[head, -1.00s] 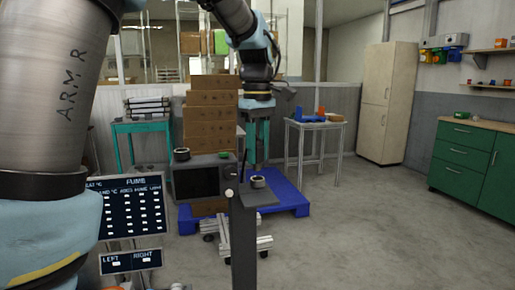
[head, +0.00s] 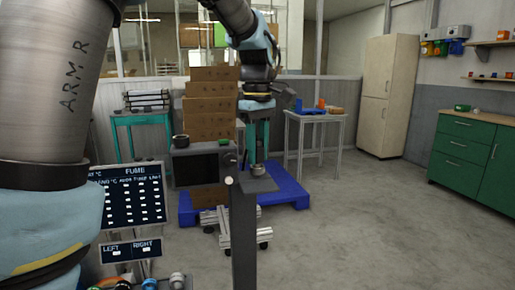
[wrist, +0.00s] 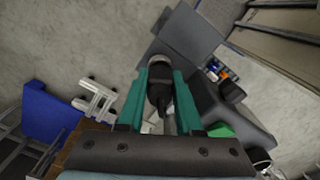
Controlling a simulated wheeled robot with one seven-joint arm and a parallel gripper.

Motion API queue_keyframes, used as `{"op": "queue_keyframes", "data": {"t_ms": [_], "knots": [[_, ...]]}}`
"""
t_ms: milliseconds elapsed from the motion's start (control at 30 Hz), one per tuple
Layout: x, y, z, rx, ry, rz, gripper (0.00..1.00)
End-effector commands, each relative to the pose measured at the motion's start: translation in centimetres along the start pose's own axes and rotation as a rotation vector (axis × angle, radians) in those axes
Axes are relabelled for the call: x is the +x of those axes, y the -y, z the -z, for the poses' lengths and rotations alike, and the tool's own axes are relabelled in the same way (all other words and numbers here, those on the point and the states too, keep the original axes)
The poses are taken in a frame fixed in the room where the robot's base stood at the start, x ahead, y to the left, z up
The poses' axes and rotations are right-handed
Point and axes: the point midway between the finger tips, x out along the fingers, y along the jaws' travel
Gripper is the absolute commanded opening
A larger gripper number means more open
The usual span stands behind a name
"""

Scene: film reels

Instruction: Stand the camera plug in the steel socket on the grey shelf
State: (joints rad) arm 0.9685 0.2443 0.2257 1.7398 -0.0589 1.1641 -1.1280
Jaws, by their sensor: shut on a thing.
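My gripper (wrist: 158,100) is shut on a dark plug (wrist: 158,92), held between its two teal fingers in the wrist view. In the head view my gripper (head: 258,150) hangs above the small grey shelf (head: 265,185); the plug is hard to make out there. The round steel socket (head: 257,170) stands on that shelf, under the fingertips. In the wrist view the shelf (wrist: 188,32) lies beyond the fingers, and a pale ring, apparently the socket (wrist: 159,63), shows just past the plug's end. I cannot tell whether plug and socket touch.
A dark box-shaped device (head: 195,167) stands left of the shelf, with a black ring (head: 181,141) and a green item (head: 223,142) on top. A grey post (head: 243,240) stands in front. A blue pallet (head: 290,195) lies behind. Open floor is at right.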

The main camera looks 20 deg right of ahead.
Motion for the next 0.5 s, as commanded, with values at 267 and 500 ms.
{"op": "queue_keyframes", "data": {"t_ms": [267,500], "knots": [[0.47,0.0,-0.02,0.0,0.0,0.0,0.52],[0.45,0.0,-0.02,0.0,0.0,0.0,0.69]]}}
